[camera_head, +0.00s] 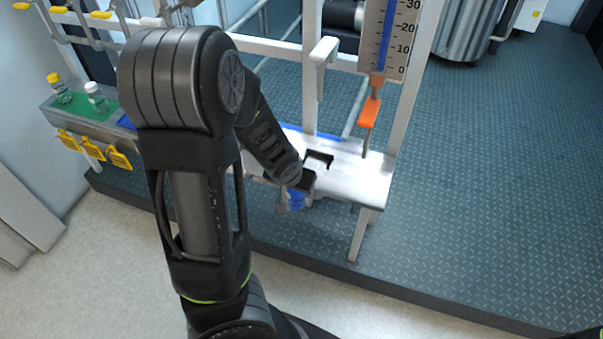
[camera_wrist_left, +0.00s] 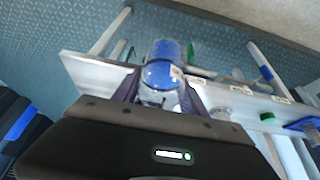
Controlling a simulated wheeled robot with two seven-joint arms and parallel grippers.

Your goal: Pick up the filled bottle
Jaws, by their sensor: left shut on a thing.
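The bottle with a blue top (camera_wrist_left: 163,72) is between the two fingers of my left gripper (camera_wrist_left: 163,92) in the left wrist view. The fingers are shut on it, and its lower part is partly hidden by the gripper body. In the head view my left gripper (camera_head: 301,182) is at the front edge of the white bench, and a little of the blue bottle (camera_head: 295,200) shows beneath it. I cannot tell how full it is. My right gripper is not in view.
The white bench (camera_head: 355,178) has a dark square cutout (camera_head: 319,159) beside my gripper. An orange clamp (camera_head: 369,110) and white frame posts rise above it. A yellow-capped bottle (camera_head: 60,88) and a white-capped bottle (camera_head: 96,97) stand at left. Open floor lies right.

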